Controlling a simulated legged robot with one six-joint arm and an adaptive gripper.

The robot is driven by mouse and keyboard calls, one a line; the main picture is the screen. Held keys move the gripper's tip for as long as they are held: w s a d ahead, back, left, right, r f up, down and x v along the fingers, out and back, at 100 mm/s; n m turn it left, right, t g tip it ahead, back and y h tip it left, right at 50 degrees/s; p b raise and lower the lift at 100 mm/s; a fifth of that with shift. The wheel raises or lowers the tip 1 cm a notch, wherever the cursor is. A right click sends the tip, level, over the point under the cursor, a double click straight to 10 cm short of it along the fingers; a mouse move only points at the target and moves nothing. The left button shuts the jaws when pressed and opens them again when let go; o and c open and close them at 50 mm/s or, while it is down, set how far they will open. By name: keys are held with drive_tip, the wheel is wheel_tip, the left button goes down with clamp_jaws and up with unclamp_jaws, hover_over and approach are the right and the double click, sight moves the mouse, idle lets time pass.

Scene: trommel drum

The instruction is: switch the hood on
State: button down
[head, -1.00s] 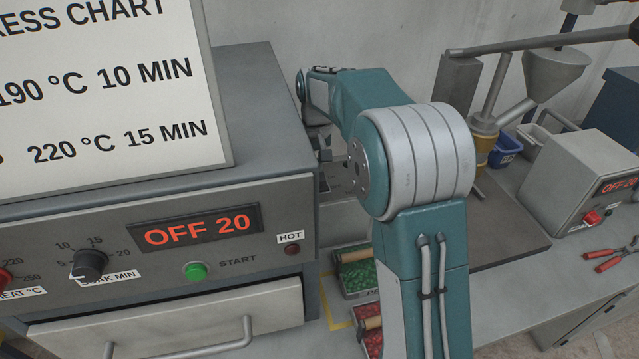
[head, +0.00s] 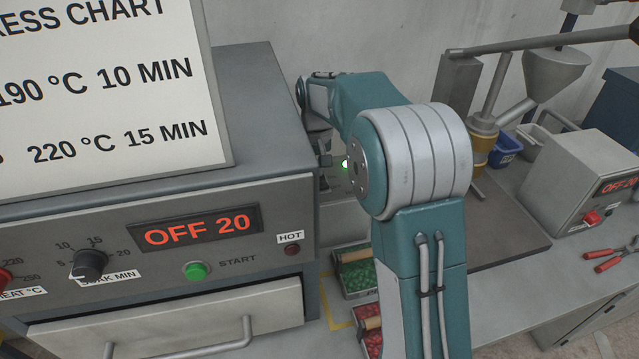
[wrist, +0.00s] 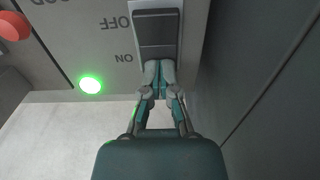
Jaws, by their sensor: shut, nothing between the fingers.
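In the wrist view a dark rocker switch (wrist: 157,32) sits on a grey panel, with OFF and ON printed beside it, upside down in this view. My gripper (wrist: 160,68) is shut and empty, its fingertips at the ON end of the rocker. They look to be touching or very close to it. A green lamp (wrist: 90,83) on the panel is lit, and its glow also shows in the head view (head: 345,164). A red button (wrist: 13,25) is at the panel's left. In the head view the switch and my fingertips are hidden behind the oven and my arm.
The oven (head: 255,110), its display reading OFF 20, stands close on the left of my arm. Trays of green (head: 362,277) and red pellets lie below. A dark wall (wrist: 265,75) rises right of the switch in the wrist view. A grey box (head: 592,180) and red-handled pliers (head: 612,260) are farther right.

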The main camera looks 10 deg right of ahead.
drive_tip(key=shift+f, duration=0.1)
drive_tip(key=shift+r, duration=3.55)
drive_tip(key=shift+s+r, duration=0.15)
drive_tip(key=shift+s, duration=0.05)
drive_tip(key=s+r+t, duration=0.2)
drive_tip(key=s+r, duration=0.1)
drive_tip(key=s, duration=0.9)
drive_tip(key=s+r+t, duration=0.2)
drive_tip(key=s, duration=1)
drive_tip(key=s+f+t, duration=0.1)
drive_tip(key=s+f, duration=0.3)
drive_tip(key=s, duration=0.4)
drive_tip(key=shift+t, duration=0.3)
